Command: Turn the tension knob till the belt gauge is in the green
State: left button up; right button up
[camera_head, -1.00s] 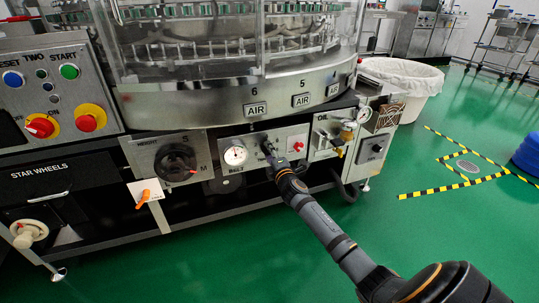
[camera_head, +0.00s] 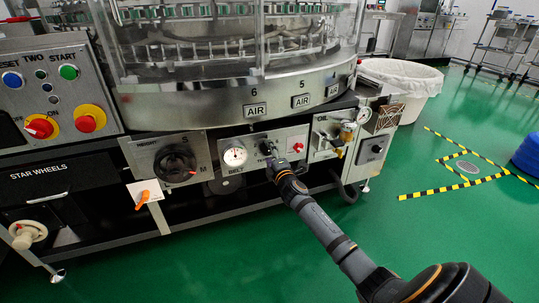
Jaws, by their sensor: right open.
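The belt gauge (camera_head: 235,157) is a round white dial above the word BELT on the machine's front panel. Its needle and any green band are too small to read. The dark tension knob (camera_head: 266,146) is on the same panel, just right of the gauge, with its label partly hidden below it. My right gripper (camera_head: 272,163) is open just below and in front of the knob, and it appears empty and apart from it. My left gripper is not in view.
A large black height dial (camera_head: 175,164) is left of the gauge. A small panel with red switches (camera_head: 298,146) and an oil unit (camera_head: 331,134) are to the right. An orange-handled lever (camera_head: 142,197) sticks out lower left. Green floor is open at right.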

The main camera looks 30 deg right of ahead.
jog(key=v, duration=1.2)
